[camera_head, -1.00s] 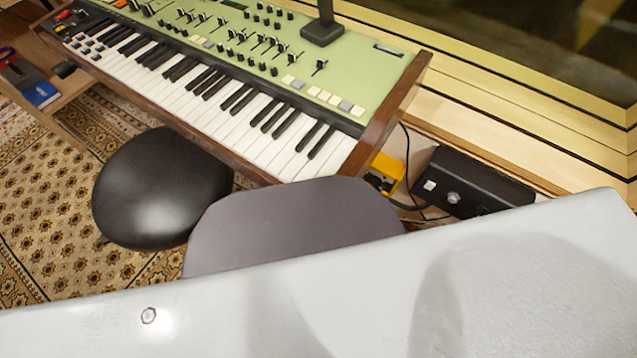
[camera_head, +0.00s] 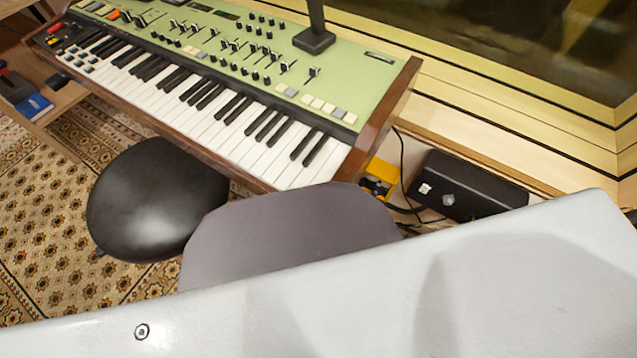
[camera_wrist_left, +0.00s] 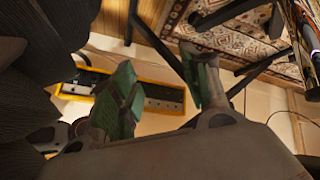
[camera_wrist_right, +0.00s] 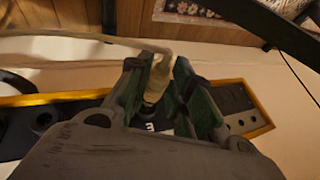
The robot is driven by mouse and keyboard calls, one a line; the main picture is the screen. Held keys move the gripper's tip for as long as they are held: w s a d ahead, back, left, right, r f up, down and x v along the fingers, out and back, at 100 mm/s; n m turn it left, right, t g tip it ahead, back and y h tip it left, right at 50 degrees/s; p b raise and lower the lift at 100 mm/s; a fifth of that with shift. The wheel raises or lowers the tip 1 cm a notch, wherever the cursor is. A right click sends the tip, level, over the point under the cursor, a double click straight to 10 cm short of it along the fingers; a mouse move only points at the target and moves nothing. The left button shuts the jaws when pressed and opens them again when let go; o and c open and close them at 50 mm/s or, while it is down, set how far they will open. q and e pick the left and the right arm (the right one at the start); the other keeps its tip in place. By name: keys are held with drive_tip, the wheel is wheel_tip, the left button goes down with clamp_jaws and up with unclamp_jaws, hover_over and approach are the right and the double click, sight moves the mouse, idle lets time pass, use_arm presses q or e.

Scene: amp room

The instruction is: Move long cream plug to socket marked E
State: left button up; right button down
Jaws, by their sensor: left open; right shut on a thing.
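The cream plug (camera_wrist_right: 155,88) is in the right wrist view, with its cream cable looping up and to the left. My right gripper (camera_wrist_right: 160,78) is shut on it. The plug's end is close over a dark face of a yellow-edged strip (camera_wrist_right: 262,105); I cannot tell whether it is in a socket. A white mark (camera_wrist_right: 150,127) beside it looks like a 3 or a turned E. In the left wrist view my left gripper (camera_wrist_left: 165,88) is open and empty, with the yellow-edged strip (camera_wrist_left: 165,84) behind its fingers. Neither gripper shows in the head view.
A green keyboard (camera_head: 225,50) stands at the back, with a black round stool (camera_head: 150,200) before it. A black box (camera_head: 468,188) and a yellow item (camera_head: 381,176) lie at its right. Dark legs (camera_wrist_left: 262,60) and a patterned rug (camera_wrist_left: 235,42) border the left wrist view.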

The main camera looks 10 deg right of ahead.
drive_tip(key=shift+r+p, duration=0.1)
drive_tip(key=shift+p, duration=0.2)
idle(0.8)
drive_tip(key=shift+w+d+p, duration=0.15)
drive_tip(key=shift+w+p, duration=0.05)
drive_tip(key=shift+p, duration=0.1)
drive_tip(key=shift+w+d, duration=0.1)
drive_tip(key=shift+d, duration=0.05)
idle(0.9)
drive_tip(key=shift+w+d, duration=0.1)
drive_tip(key=shift+d, duration=0.05)
idle(0.6)
drive_tip(key=shift+w+d+p, duration=0.15)
drive_tip(key=shift+w+p, duration=0.1)
drive_tip(key=shift+p, duration=0.15)
idle(0.3)
drive_tip(key=shift+w+d, duration=0.15)
drive_tip(key=shift+d, duration=0.05)
idle(0.8)
